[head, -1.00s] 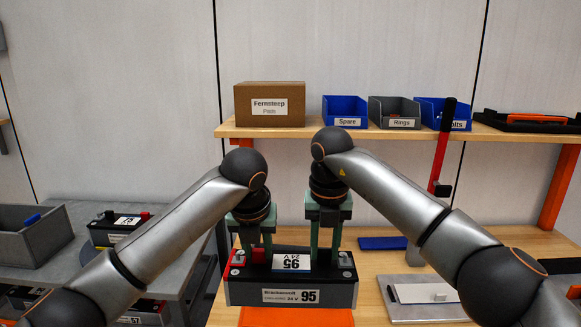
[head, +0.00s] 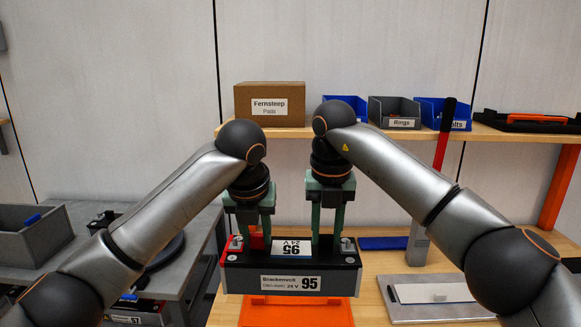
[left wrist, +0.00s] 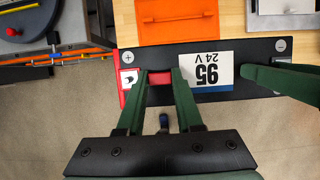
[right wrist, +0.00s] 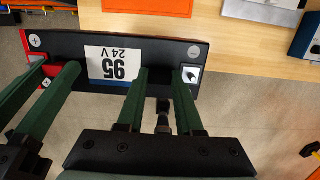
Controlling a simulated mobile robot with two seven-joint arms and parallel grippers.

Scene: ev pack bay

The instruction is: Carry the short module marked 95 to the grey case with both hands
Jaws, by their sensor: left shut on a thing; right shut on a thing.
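The short module marked 95 (head: 290,282) is a black block with a red left end and a white and blue 95 label on top. It hangs level in the air between my grippers. My left gripper (head: 254,240) is shut on its left part, and a red piece shows between the fingers in the left wrist view (left wrist: 160,78). My right gripper (head: 326,240) is shut on its right part; the fingers hide the grip. A grey open-topped box (head: 32,234) stands on the left bench; I cannot tell whether it is the grey case.
An orange mat (head: 296,313) lies on the wooden table below the module. A grey tray with a white plate (head: 430,292) lies to the right. A shelf behind holds a carton (head: 270,105) and several bins. A dark round thing (head: 168,250) sits left, partly behind my arm.

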